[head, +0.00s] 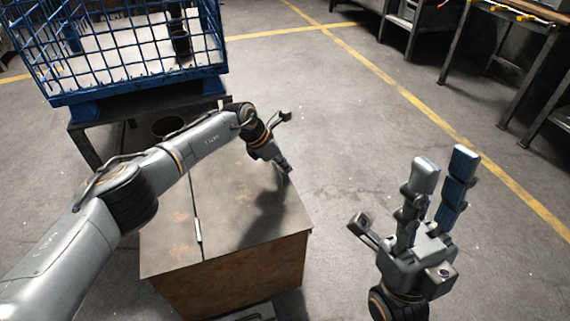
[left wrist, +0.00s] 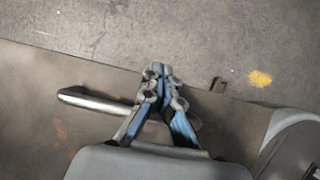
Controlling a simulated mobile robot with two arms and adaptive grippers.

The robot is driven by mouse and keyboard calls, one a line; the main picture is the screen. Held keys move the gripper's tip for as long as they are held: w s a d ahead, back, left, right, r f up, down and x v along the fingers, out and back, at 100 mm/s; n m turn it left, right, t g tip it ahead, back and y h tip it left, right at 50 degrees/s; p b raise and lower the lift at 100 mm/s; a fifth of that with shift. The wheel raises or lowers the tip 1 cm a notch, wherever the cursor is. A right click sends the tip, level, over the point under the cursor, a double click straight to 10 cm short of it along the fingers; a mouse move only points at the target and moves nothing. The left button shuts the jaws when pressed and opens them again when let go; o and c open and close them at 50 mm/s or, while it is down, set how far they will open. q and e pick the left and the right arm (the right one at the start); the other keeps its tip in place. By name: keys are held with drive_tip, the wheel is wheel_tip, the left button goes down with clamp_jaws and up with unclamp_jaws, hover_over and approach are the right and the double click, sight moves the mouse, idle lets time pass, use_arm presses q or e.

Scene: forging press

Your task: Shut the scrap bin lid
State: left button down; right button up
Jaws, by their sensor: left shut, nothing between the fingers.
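The scrap bin (head: 235,272) is a box with rust-brown walls and stands in front of me. Its grey-brown metal lid (head: 245,225) lies flat across the top, with no gap visible along the near edge. A seam with a hinge-like strip runs left of its middle. My left gripper (head: 286,168) is shut and empty, over the lid's far right edge. In the left wrist view its fingertips (left wrist: 160,72) are together beside a metal bar handle (left wrist: 92,103) on the lid; I cannot tell whether they touch it. My right gripper (head: 443,162) is open and empty, right of the bin.
A blue wire cage (head: 135,90) on a dark stand is behind the bin at the upper left. A dark round container (head: 168,127) is partly hidden behind my left arm. Workbenches (head: 520,15) line the upper right. The concrete floor right of the bin is clear.

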use_arm(q)
drive_tip(key=shift+s+f, duration=0.2)
drive_tip(key=shift+f, duration=0.15)
